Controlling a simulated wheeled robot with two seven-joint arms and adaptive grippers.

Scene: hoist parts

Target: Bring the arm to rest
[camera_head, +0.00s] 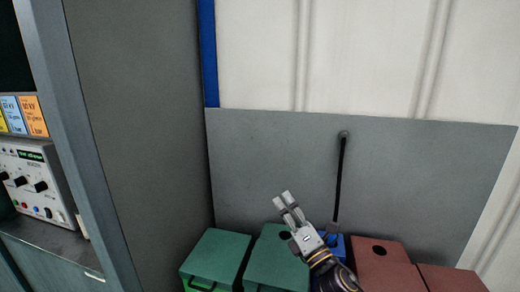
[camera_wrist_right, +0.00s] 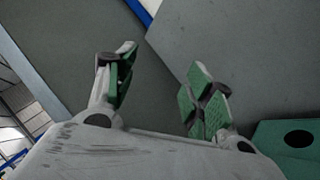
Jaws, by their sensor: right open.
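My right gripper (camera_head: 286,200) is in the lower middle of the head view, above the green boxes. Its two fingers point up and to the left, apart, with nothing between them. In the right wrist view the open gripper (camera_wrist_right: 158,90) shows green pads on its fingers and an empty gap. My right arm comes in from the bottom of the head view. My left gripper is not in view.
Two green boxes (camera_head: 216,256), a blue box (camera_head: 336,246) partly hidden by my arm, and red-brown boxes (camera_head: 383,262) stand along the grey panel (camera_head: 270,150). A black rod (camera_head: 339,180) rises before the panel. A cabinet with an instrument (camera_head: 32,182) is at left.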

